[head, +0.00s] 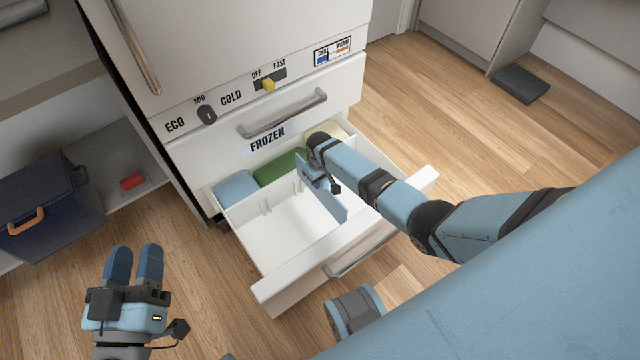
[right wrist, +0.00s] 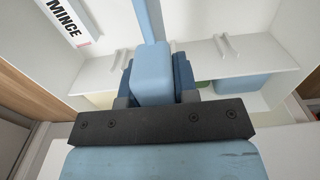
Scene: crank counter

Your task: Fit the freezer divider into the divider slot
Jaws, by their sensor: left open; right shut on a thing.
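The light blue freezer divider (head: 337,207) is in my right gripper (head: 312,172), over the right part of the open white drawer (head: 285,270). In the right wrist view my dark blue fingers (right wrist: 156,85) are shut on the divider's thick grip (right wrist: 152,72), and its thin plate runs away from the camera. White slot rails (head: 266,206) stand on the drawer's rear partition; two sets show in the right wrist view, one (right wrist: 228,46) right of the divider and one (right wrist: 119,60) left. Whether the plate's lower edge touches the drawer is hidden. My left gripper (head: 135,252) is open and empty, left of the drawer.
Blue (head: 237,187) and green (head: 280,168) packs lie behind the partition. A MINCE label (right wrist: 64,20) is on a drawer wall. The FROZEN front (head: 268,140) rises behind. A dark cooler box (head: 45,205) and red item (head: 132,181) are at left. The drawer's left part is empty.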

